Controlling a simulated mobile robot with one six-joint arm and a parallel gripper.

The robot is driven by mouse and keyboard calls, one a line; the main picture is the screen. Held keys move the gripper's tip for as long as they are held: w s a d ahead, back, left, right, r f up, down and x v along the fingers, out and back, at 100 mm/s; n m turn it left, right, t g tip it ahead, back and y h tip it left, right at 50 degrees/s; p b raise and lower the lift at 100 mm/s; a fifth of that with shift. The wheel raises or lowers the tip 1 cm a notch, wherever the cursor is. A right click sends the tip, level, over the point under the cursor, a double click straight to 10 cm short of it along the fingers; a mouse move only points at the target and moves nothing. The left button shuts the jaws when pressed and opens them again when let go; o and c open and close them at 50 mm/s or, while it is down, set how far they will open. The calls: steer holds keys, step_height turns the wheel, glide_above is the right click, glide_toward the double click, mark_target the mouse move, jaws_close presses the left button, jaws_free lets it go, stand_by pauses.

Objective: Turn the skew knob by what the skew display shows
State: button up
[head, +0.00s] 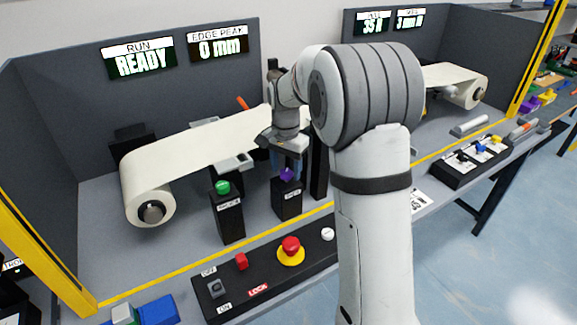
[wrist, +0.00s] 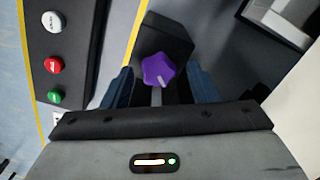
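A purple lobed knob (head: 287,174) sits on a black post (head: 287,198) with a label too small to read. In the wrist view the knob (wrist: 158,70) shows a pale pointer mark on its face. My gripper (head: 288,150) is right above the knob. In the wrist view my gripper (wrist: 160,84) is open, with one blue finger on each side of the knob and gaps between. I cannot tell how far down the fingers reach. A display at the top right (head: 409,20) seems to read "3 mm R". Its heading is blurred.
A green knob on a black post (head: 225,205) stands left of my gripper. A control box (head: 270,285) with red, yellow and white buttons is in front. A cream web runs from a roll (head: 150,190). Other displays read "READY" (head: 140,60) and "0 mm" (head: 219,48).

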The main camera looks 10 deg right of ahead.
steer(key=c, duration=0.9)
steer(key=shift+d, duration=0.15)
steer(key=shift+n, duration=0.4)
steer(key=n+p, duration=0.1)
steer(key=n, duration=0.3)
steer(key=shift+r+n, duration=0.1)
steer(key=shift+n, duration=0.3)
steer(key=n, duration=0.6)
steer(key=shift+p, duration=0.35)
